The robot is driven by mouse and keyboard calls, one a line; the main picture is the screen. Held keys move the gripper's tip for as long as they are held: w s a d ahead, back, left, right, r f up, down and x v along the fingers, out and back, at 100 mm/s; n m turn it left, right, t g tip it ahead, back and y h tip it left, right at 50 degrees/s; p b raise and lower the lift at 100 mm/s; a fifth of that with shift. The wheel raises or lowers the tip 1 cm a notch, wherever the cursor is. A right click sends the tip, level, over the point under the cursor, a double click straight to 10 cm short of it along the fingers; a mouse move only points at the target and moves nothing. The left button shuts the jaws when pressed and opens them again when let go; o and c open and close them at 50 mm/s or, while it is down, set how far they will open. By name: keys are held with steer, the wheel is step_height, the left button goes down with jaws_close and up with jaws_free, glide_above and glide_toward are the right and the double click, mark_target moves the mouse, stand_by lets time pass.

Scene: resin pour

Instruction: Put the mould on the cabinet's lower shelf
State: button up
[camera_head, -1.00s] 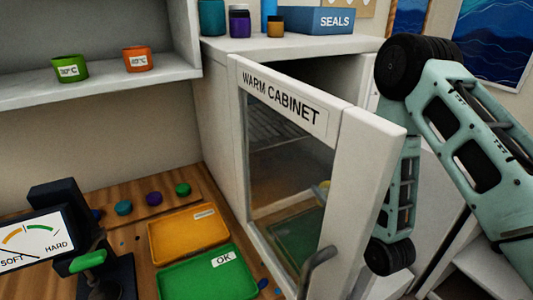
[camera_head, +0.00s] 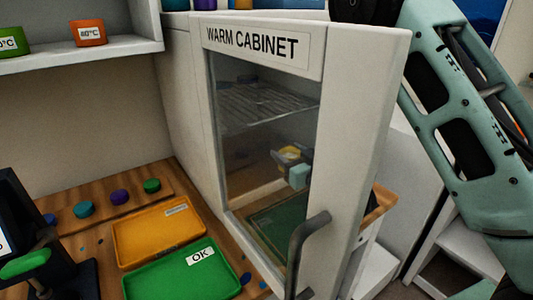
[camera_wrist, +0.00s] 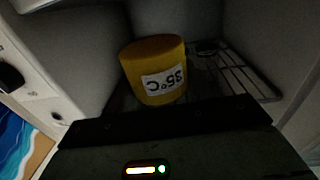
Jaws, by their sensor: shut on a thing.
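The mould is a yellow cylinder (camera_wrist: 155,70) with a 35°C label, upside down in the wrist view. My gripper (camera_wrist: 160,115) is shut on it; the fingertips are hard to make out in the dark. In the head view the mould (camera_head: 289,155) and my gripper (camera_head: 299,175) show through the glass door of the warm cabinet (camera_head: 180,100). They appear below the wire shelf (camera_head: 265,105). A wire rack (camera_wrist: 240,75) lies behind and to the right of the mould in the wrist view. I cannot tell whether the mould touches it.
The cabinet door (camera_head: 365,120) stands open, with a grey handle (camera_head: 305,240); my arm passes behind it. An orange tray (camera_head: 155,235) and a green OK tray (camera_head: 165,285) lie on the bench at left. Orange (camera_head: 88,32) and green cups stand on a wall shelf.

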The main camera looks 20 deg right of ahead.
steer(key=p+x, duration=0.3)
steer(key=x, duration=0.8)
steer(key=shift+w+r, duration=0.1)
steer(key=shift+w, duration=0.3)
steer(key=shift+f+p, duration=0.9)
steer(key=shift+f, duration=0.85)
steer(key=shift+f+b, duration=0.4)
steer(key=shift+b, duration=0.15)
steer(key=shift+f+b, duration=0.2)
steer(key=shift+b, duration=0.1)
steer(key=o, duration=1)
